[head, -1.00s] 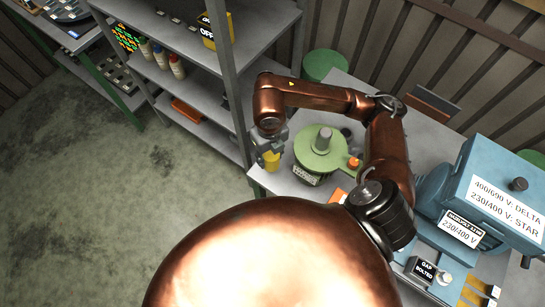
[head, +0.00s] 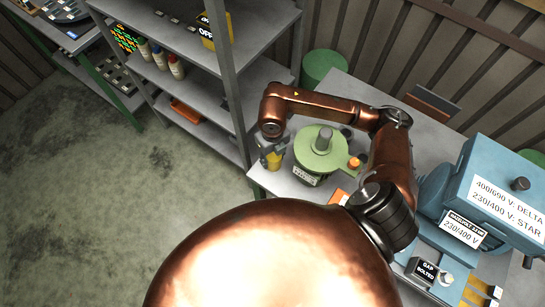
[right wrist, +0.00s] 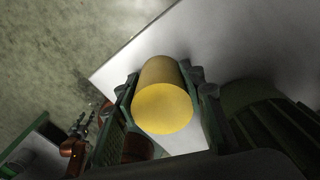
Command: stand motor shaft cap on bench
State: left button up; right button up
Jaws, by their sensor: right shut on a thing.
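The yellow motor shaft cap (head: 274,161) is in my right gripper (head: 271,152), over the left edge of the bench (head: 267,184). In the right wrist view the cap (right wrist: 164,108) is a plain yellow cylinder between the two fingers (right wrist: 165,95), its round end toward the camera. The bench top (right wrist: 222,40) lies behind it; I cannot tell whether the cap touches it. My left gripper (right wrist: 88,122) shows small at the lower left of the right wrist view, its fingers apart and empty. It is not in the head view.
A green round housing (head: 314,150) with a grey shaft stands on the bench just right of the cap. A grey shelf unit (head: 205,105) stands close on the left. A blue motor (head: 500,190) is at the right. A green drum (head: 324,67) is behind the bench.

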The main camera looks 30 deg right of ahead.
jog(key=o, duration=1.1)
jog(key=shift+f, duration=0.1)
jog(key=shift+o, duration=0.2)
notch_tip(320, 180, up, 12)
jog(key=shift+r+p, duration=0.2)
jog(key=shift+p, duration=0.3)
